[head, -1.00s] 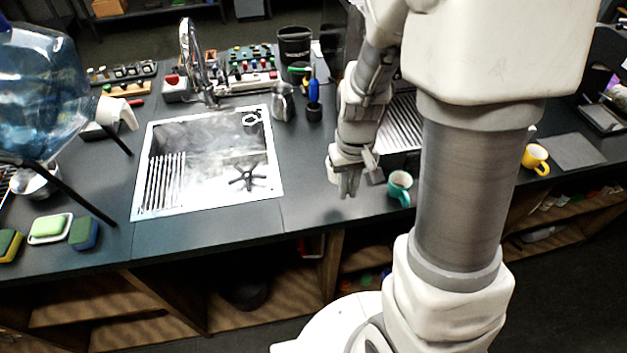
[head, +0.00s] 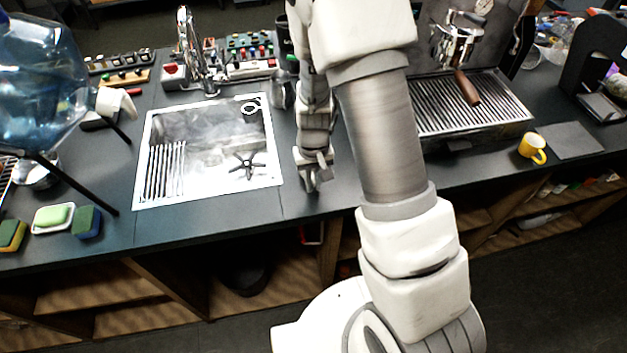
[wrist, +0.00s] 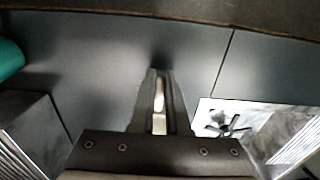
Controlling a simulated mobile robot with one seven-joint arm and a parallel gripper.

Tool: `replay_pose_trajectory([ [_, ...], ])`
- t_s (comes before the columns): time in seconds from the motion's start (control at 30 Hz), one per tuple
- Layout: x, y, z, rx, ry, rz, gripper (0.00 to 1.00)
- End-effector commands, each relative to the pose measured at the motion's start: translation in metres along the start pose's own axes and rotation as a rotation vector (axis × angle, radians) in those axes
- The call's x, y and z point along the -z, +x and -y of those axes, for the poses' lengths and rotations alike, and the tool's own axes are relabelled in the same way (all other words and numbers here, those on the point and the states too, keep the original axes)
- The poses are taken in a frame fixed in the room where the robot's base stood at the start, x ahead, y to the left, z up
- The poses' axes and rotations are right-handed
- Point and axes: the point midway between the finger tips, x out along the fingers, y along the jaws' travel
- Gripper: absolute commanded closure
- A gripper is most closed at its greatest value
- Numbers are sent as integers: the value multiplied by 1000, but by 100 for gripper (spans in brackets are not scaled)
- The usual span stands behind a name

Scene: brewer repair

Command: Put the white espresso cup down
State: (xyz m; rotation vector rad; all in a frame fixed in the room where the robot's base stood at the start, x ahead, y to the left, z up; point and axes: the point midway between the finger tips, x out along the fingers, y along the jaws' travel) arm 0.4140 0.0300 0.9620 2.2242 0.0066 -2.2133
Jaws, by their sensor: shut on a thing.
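My gripper (head: 316,184) is over the dark counter, just right of the sink and near the front edge. In the wrist view its two fingers (wrist: 160,78) are close together. A narrow white piece between them is what shows of the white espresso cup (wrist: 159,122); the fingers hide the rest. I cannot tell how far its base is from the counter, nor whether it touches.
The counter (head: 245,205) around the fingers is clear. The sink (head: 207,150) lies to the left. A teal cup (wrist: 8,58) shows at the wrist view's left edge. An espresso machine (head: 475,100) and a yellow cup (head: 532,148) stand right.

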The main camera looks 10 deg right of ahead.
Motion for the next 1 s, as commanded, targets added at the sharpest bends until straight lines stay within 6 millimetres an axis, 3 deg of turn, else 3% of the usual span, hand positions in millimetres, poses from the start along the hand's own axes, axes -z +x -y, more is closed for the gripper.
replay_pose_trajectory([
  [0.37,0,5,0,0,0,-2,100],
  [0.4,0,4,0,0,0,-1,81],
  [0.53,0,3,0,0,0,-1,58],
  [0.83,0,3,0,0,0,-1,57],
  [1.0,1,-8,0,0,-1,-4,57],
])
